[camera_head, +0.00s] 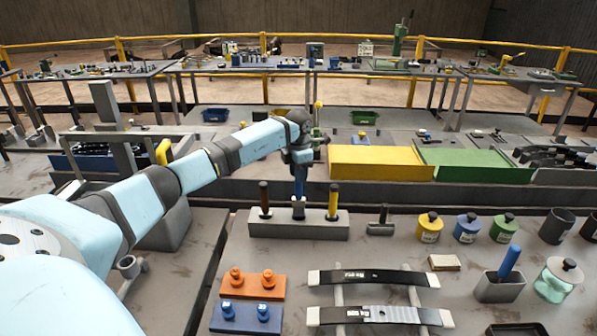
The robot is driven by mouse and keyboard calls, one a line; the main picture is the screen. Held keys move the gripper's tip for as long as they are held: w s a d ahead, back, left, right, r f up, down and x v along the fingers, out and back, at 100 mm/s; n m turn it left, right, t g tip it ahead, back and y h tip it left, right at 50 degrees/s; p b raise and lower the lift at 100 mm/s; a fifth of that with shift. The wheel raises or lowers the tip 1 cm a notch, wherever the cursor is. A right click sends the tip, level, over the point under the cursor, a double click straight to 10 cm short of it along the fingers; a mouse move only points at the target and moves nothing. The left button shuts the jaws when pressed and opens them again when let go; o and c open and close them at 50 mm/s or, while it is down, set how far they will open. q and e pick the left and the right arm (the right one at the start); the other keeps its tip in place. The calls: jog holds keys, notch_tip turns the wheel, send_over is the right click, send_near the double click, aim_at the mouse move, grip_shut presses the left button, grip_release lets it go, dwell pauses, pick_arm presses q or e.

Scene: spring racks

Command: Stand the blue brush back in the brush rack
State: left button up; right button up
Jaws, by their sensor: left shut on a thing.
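The blue brush (299,185) is upright in the jaws of my left gripper (300,165), which is shut on its upper part. The brush rack (275,230) is a long pale grey block on the near table. A dark-handled brush (264,196) stands at its left end and a yellow-handled brush (333,200) at its right end. The blue brush is between these two, over the middle of the rack, its grey lower end near the rack's top. I cannot tell whether it touches or sits in a slot. My right gripper is not in view.
A small dark-handled tool (381,222) lies just right of the rack. Yellow, blue and green jars (430,228) stand farther right. A grey box (497,288) holds another blue handle. Leaf springs (372,278) and orange and blue blocks (252,286) lie in front. Yellow and green panels (380,162) lie behind.

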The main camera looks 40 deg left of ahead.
aim_at(298, 198)
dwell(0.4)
pick_arm(q)
jog(key=shift+f, duration=0.25)
jog(key=shift+f+b, duration=1.9)
jog(key=shift+f, duration=1.1)
jog(key=o, duration=1.5)
jog(key=shift+r, duration=0.1)
jog(key=shift+r+p, duration=2.15)
jog(key=shift+r, duration=1.3)
